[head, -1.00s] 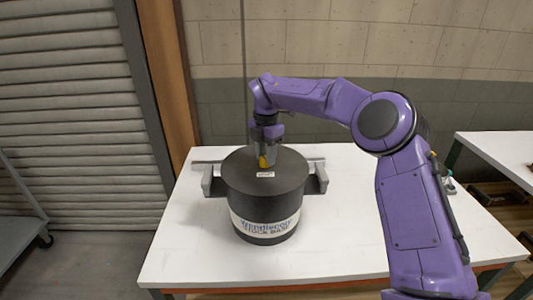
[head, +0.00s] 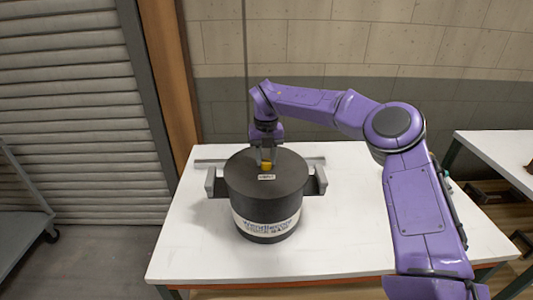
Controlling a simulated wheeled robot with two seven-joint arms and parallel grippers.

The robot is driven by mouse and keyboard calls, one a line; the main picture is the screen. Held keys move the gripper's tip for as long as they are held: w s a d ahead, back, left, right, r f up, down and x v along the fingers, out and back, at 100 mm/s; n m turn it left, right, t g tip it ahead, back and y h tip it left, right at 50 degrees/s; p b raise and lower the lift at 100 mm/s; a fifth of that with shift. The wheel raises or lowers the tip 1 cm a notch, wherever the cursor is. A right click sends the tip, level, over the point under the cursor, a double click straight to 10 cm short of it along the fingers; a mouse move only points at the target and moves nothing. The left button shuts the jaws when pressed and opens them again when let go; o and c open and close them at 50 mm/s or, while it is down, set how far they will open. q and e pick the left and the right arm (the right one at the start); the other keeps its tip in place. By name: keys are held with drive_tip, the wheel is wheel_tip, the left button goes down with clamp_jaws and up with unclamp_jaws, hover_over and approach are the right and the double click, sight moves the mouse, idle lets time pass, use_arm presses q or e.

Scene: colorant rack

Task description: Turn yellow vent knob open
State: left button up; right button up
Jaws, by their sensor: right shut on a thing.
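The yellow vent knob (head: 266,166) sits on top of a black drum (head: 240,182) with a white label band. A small white label lies in front of the knob on the lid. My right gripper (head: 265,161) reaches down from above and is shut on the yellow knob, with part of the knob showing in front of the fingers. The knob's exact turn angle is too small to tell. My left gripper is not in view.
The drum stands between grey clamp blocks (head: 321,180) on a white table (head: 340,245). The table is clear to the right of the drum. A second table (head: 500,150) stands at the right, and a grey cart (head: 22,235) at the far left.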

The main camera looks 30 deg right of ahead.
drive_tip(key=shift+s+a+f+n+p, duration=0.1)
drive_tip(key=shift+f+n+p, duration=0.1)
drive_tip(key=shift+n, duration=0.35)
drive_tip(key=shift+f+n+p, duration=0.1)
drive_tip(key=shift+n+p, duration=0.1)
drive_tip(key=shift+n, duration=0.35)
drive_tip(key=o, duration=1)
drive_tip(key=shift+r, duration=0.1)
